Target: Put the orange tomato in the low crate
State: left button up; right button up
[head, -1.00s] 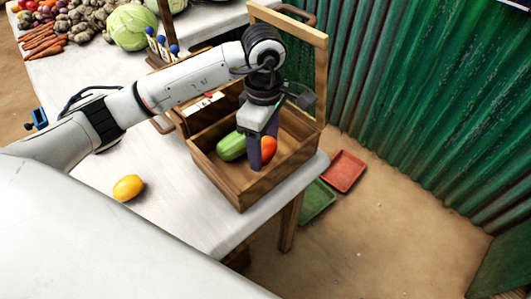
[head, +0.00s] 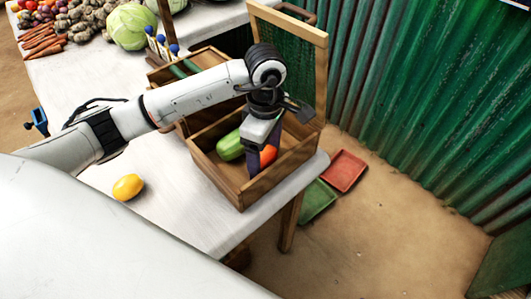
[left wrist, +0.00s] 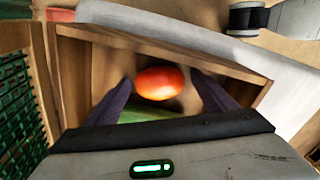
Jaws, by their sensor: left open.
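The orange tomato (head: 268,154) is inside the low wooden crate (head: 268,184) on the corner of the table, beside a green vegetable (head: 230,146). My left gripper (head: 262,160) reaches down into the crate with its dark fingers on either side of the tomato. In the left wrist view the tomato (left wrist: 160,83) shows whole between the open fingers (left wrist: 162,92), with a gap on each side. The green vegetable (left wrist: 145,112) lies partly hidden below it. In the head view a finger covers part of the tomato. My right gripper is not in view.
A yellow fruit (head: 128,187) lies on the white table (head: 180,215). Another wooden crate (head: 160,78) stands behind the low one, and a framed mesh panel (head: 290,55) rises beside them. Red (head: 345,170) and green (head: 318,200) trays lie on the floor.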

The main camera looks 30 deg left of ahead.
aim_at(266, 153)
pick_arm(q)
jog(key=shift+r, duration=0.1)
notch_tip(266, 153, up, 12)
dwell(0.5)
jog(key=shift+s, duration=0.1)
